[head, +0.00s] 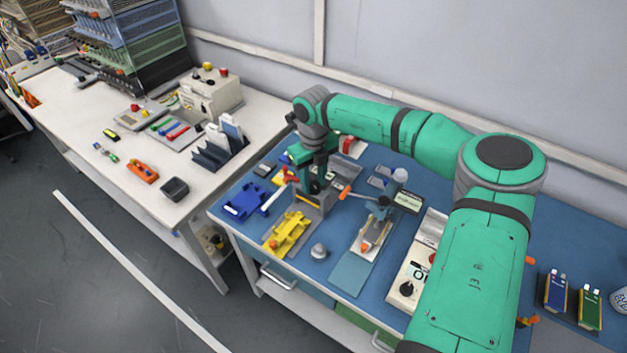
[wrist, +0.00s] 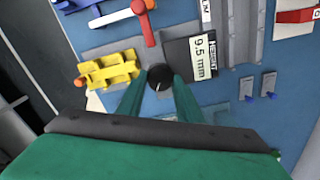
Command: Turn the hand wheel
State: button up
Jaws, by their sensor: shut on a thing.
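The hand wheel (wrist: 160,77) is a small black round knob with a white mark on its face, seen in the wrist view. It sits beside a dark plate with a label reading "9.5 mm" and "HEIGHT" (wrist: 203,57). My gripper (wrist: 160,80) has its two green fingers on either side of the knob, shut on it. In the head view my gripper (head: 317,183) points down over a grey device (head: 312,207) on the blue bench, and the knob is hidden there by the gripper.
A red lever (wrist: 143,20) stands close to the wheel. A yellow fixture (head: 288,232) lies in front of the device and a blue fixture (head: 245,201) to its left. A press-like stand (head: 378,213) is to the right. A white bench (head: 75,140) is at left.

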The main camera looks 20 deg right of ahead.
aim_at(313, 185)
jog(key=o, duration=1)
jog(key=shift+o, duration=0.2)
jog(key=shift+r, duration=0.1)
notch_tip(313, 185, up, 11)
jog(key=shift+a+f, duration=0.15)
jog(key=shift+f, duration=0.05)
